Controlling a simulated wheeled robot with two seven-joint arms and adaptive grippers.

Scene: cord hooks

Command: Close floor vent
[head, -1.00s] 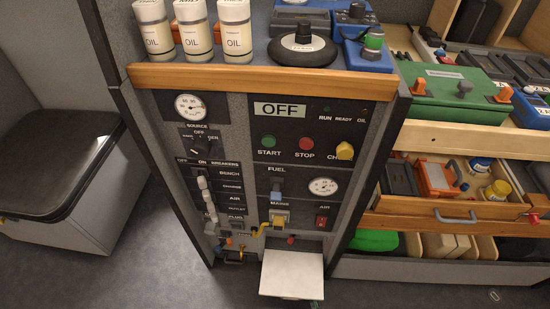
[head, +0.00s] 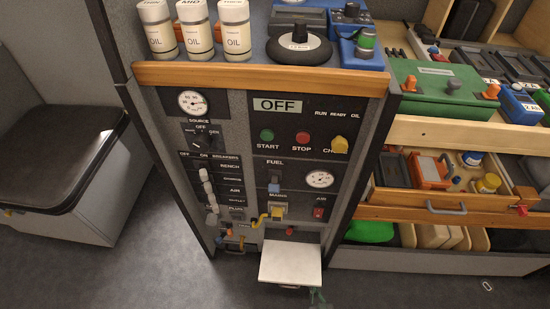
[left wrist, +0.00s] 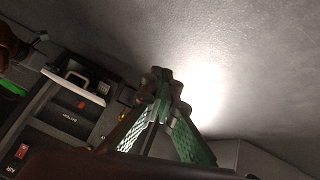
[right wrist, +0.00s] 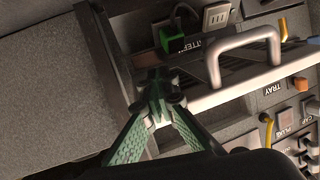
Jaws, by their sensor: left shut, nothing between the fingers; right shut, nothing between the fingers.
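I cannot make out a floor vent in any view. My left gripper (left wrist: 160,84) is shut and empty in the left wrist view, in front of a grey speckled surface with a bright patch of light. My right gripper (right wrist: 160,86) is shut and empty in the right wrist view, close to a pale drawer front with a grey handle (right wrist: 243,50). My left gripper does not show in the head view.
A control cabinet (head: 235,140) with switches, gauges and an OFF display stands in the middle. The tray juts out low from it. Wooden drawers (head: 450,212) stand at right, a dark-topped bench (head: 65,150) at left. Grey floor (head: 150,280) is clear in front.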

